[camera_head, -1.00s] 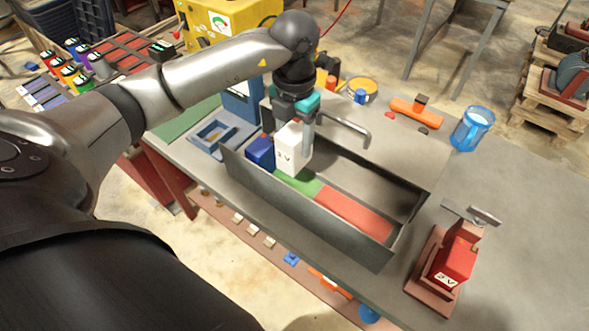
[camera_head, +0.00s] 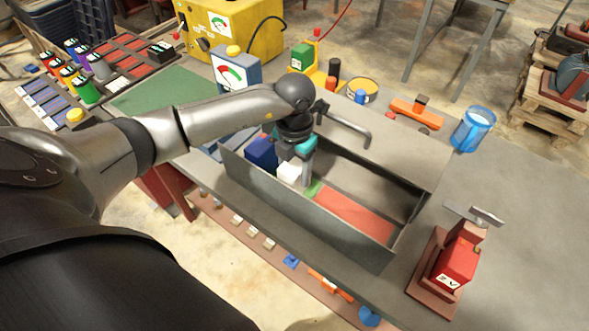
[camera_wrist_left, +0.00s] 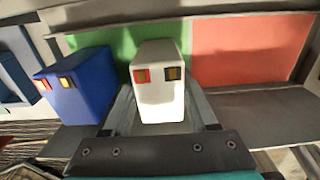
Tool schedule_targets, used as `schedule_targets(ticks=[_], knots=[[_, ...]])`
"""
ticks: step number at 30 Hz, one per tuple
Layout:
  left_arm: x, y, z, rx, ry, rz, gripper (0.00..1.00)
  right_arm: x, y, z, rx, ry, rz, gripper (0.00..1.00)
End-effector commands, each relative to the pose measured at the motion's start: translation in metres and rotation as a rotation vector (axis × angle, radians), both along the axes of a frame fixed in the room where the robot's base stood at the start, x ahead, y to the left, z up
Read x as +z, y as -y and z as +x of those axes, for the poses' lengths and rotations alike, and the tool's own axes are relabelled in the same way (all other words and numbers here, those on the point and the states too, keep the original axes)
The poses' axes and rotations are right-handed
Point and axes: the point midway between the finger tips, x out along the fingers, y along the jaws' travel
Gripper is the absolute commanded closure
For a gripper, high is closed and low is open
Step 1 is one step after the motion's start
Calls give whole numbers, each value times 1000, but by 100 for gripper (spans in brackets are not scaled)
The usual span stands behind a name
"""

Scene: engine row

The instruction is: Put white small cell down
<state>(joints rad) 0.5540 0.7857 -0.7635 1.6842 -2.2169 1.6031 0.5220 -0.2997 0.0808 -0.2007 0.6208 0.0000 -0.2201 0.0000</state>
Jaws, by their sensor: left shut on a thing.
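The white small cell (camera_head: 290,174) is inside the long grey tray (camera_head: 310,219), over its green section (camera_head: 314,188). It also shows upright in the left wrist view (camera_wrist_left: 158,82), with a red and a dark yellow terminal on its top. My left gripper (camera_head: 297,160) is shut on the white cell from above; its fingers lie on both sides of it. A blue cell (camera_head: 261,152) stands just left of it in the tray, also in the left wrist view (camera_wrist_left: 74,88). Whether the white cell touches the tray floor is hidden. My right gripper is out of view.
The red section (camera_head: 350,213) of the tray is bare. A red 2V cell (camera_head: 456,264) stands in a stand at the right. A blue-grey meter (camera_head: 236,74), a bent handle (camera_head: 345,122) and a blue mug (camera_head: 473,130) are near the tray.

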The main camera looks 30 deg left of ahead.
Motion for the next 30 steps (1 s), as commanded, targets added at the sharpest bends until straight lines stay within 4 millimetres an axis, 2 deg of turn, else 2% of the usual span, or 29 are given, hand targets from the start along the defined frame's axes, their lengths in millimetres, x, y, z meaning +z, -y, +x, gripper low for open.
schedule_targets(ticks=[5, 6, 13, 23, 26, 30], knots=[[-2, 0, 1, 1, 4, 0, 100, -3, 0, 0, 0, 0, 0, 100], [-3, 0, 0, 0, 0, 0, 39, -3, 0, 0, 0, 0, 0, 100], [-2, 0, 0, 1, -1, 0, 13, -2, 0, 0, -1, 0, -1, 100], [0, 0, 0, 1, 0, 0, 12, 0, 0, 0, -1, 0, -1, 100], [11, -1, 1, 0, 3, 1, 12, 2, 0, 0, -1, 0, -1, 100], [39, -1, 2, 0, 6, 1, 12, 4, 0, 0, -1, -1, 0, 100]])
